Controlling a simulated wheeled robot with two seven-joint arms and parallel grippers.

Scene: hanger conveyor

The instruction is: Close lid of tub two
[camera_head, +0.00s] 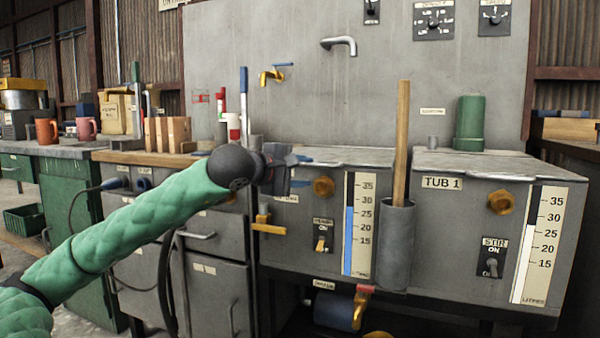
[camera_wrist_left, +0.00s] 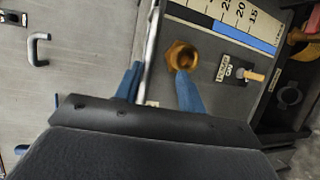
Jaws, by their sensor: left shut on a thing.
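Tub two is the left grey tub (camera_head: 335,265), its name label partly hidden behind my left gripper. Its lid (camera_head: 350,156) lies flat or nearly flat across the top; a small gap cannot be told. My left gripper (camera_head: 299,170) is at the front left of this lid, with blue fingers at its edge. In the left wrist view the fingers (camera_wrist_left: 157,84) stand on either side of the thin pale lid edge (camera_wrist_left: 151,45), shut on it. A brass fitting (camera_wrist_left: 183,56) sits on the tub front beside one finger. My right gripper is in neither view.
Tub 1 (camera_head: 480,225) stands to the right, with a green cylinder (camera_head: 469,123) at its back. A wooden stick stands in a grey holder (camera_head: 396,245) between the tubs. A tap (camera_head: 340,45) projects above tub two.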

